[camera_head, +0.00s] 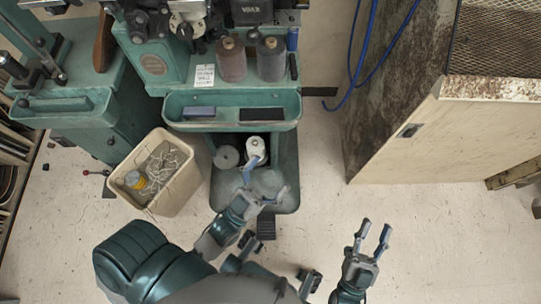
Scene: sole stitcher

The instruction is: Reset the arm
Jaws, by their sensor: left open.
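My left gripper (269,175) is in the camera_head view, over the green base of the stitching machine (285,155). Its fingers are spread and hold nothing that I can see. One fingertip overlaps the lower edge of a white spool (256,146) in the picture; I cannot tell whether they touch. My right gripper (375,227) is at the lower right over bare floor. Its two fingers are apart with nothing between them.
A beige bin (193,192) with string and a yellow item stands left of my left gripper. A green tray (230,125) juts out above the base, below two thread cones (231,62). A stained cabinet (420,145) stands at right. Floor around my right gripper is clear.

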